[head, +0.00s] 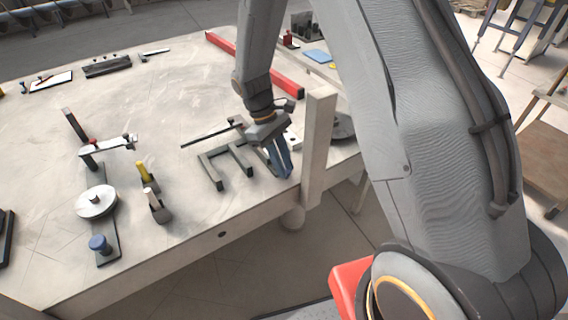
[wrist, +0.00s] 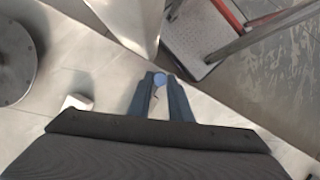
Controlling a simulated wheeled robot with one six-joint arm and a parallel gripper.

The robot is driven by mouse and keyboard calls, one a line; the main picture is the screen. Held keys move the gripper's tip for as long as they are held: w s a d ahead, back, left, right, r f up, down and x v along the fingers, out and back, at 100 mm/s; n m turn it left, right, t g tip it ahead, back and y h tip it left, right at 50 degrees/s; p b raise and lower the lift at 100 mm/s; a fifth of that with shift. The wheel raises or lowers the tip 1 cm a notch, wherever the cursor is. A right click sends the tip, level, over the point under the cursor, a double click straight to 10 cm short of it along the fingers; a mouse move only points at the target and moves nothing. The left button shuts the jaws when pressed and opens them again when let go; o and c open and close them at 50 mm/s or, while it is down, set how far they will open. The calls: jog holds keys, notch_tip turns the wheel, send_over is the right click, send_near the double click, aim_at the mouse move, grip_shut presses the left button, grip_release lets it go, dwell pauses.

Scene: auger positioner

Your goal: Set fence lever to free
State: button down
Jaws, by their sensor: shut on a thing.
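My gripper (head: 283,174) is near the front edge of the table in the head view, pointing down, beside a pale upright post (head: 318,145). In the wrist view my gripper (wrist: 160,84) has its two fingers close around a small blue round knob (wrist: 160,78) at their tips. The knob is hidden behind the fingers in the head view. The frames show no label, so I cannot tell for sure that the knob is the fence lever's end, nor its setting.
A dark U-shaped frame (head: 218,172) lies just left of my gripper. The post also shows in the wrist view (wrist: 133,18). A white block (wrist: 77,102) and a round disc (wrist: 14,65) stand nearby.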

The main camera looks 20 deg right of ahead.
jog(key=shift+r, duration=0.1)
jog(key=c, duration=1.6)
grip_release()
jog(key=shift+b+v, duration=1)
jog(key=shift+v, duration=2.85)
jog(key=shift+s, duration=0.1)
